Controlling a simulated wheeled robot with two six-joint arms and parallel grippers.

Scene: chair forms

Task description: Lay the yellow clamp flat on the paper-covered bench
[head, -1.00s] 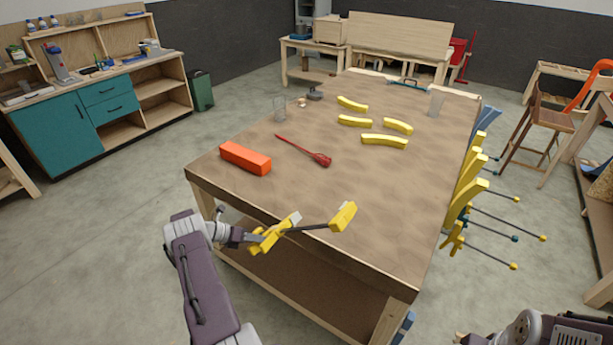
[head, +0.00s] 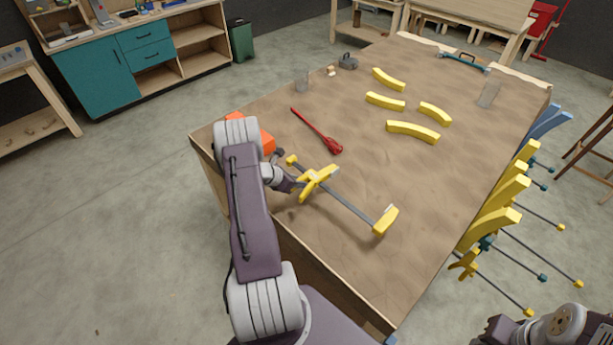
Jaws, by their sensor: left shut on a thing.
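The yellow clamp (head: 386,219) has a dark bar with yellow jaw pieces at its ends. It lies across the near left part of the paper-covered bench (head: 400,185) in the head view, its bar slanting down to the right. My left gripper (head: 300,187) is shut on the clamp near its sliding yellow jaw. The clamp is over the bench top, low and close to the paper; I cannot tell whether it touches. My right arm shows at the bottom right corner, but its gripper is out of view.
An orange block (head: 267,143) is partly hidden behind my left arm. A red tool (head: 318,131) lies just beyond the clamp. Several yellow curved pieces (head: 412,131) lie farther back. More clamps (head: 500,190) hang along the bench's right side. The paper right of the clamp is clear.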

